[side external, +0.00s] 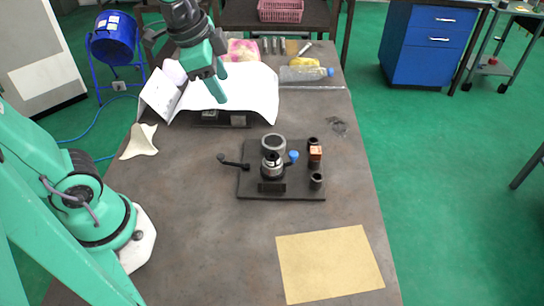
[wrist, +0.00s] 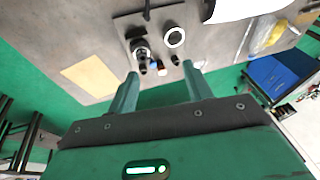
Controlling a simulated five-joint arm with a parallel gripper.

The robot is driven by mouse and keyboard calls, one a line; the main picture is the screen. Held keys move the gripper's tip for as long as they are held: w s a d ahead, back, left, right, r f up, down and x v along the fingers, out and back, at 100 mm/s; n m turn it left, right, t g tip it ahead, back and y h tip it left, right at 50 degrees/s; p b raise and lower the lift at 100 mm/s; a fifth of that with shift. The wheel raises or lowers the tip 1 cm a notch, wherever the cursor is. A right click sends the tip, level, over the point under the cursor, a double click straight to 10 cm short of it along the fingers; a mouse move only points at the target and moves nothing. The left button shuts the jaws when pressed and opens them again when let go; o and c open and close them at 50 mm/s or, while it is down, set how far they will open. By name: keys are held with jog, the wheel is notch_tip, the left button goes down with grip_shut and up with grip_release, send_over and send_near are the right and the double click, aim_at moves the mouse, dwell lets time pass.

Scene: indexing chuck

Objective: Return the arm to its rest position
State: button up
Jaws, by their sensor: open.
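My gripper (side external: 217,80) is raised above the far left part of the table in the side external view, over a white curved sheet. In the wrist view my gripper (wrist: 160,82) shows two green fingers spread apart with nothing between them. The chuck (side external: 272,165) stands on a dark base plate (side external: 295,192) in the middle of the table, well apart from my gripper. An orange-brown block (side external: 315,154) sits on the plate's right side. The chuck also shows in the wrist view (wrist: 140,50).
A white sheet (side external: 255,92) lies at the back, with a bottle (side external: 305,73) and a yellow bag (side external: 304,62) beyond it. A tan sheet (side external: 330,264) lies at the front right. A white piece (side external: 140,141) lies near the left edge. The front middle of the table is bare.

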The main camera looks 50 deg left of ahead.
jog(key=s+a+f+n+t, duration=0.1)
jog(key=s+a+n, duration=0.1)
jog(key=s+n, duration=0.6)
jog(key=shift+a+f+t, duration=0.25)
jog(key=shift+a+t, duration=0.05)
jog(key=shift+a, duration=0.05)
dwell(0.7)
